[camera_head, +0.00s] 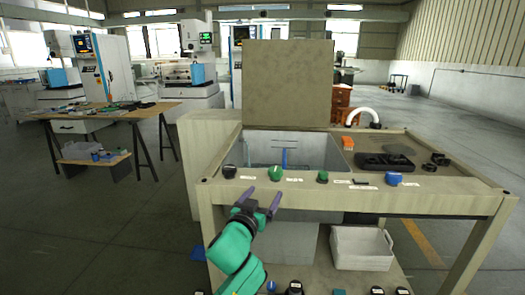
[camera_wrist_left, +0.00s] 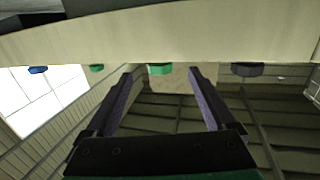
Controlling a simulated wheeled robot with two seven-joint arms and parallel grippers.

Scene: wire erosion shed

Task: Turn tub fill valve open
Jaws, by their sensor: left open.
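A row of knobs sits along the front rail of the bench (camera_head: 440,196): a black knob (camera_head: 229,171), a larger green knob (camera_head: 275,173), a smaller green knob (camera_head: 322,177) and a blue knob (camera_head: 394,178). Their labels are too small to read, so I cannot tell which is the tub fill valve. My left gripper (camera_head: 262,197) is open and empty, just in front of and below the larger green knob. In the left wrist view that green knob (camera_wrist_left: 160,69) shows between the open fingers (camera_wrist_left: 160,76), apparently beyond the tips and untouched. My right gripper is not in view.
Behind the knobs is an open grey tub (camera_head: 300,150) with its lid (camera_head: 288,85) raised. A black tray (camera_head: 385,162) and an orange block (camera_head: 348,142) lie on the right. A white bin (camera_head: 361,248) stands on the lower shelf.

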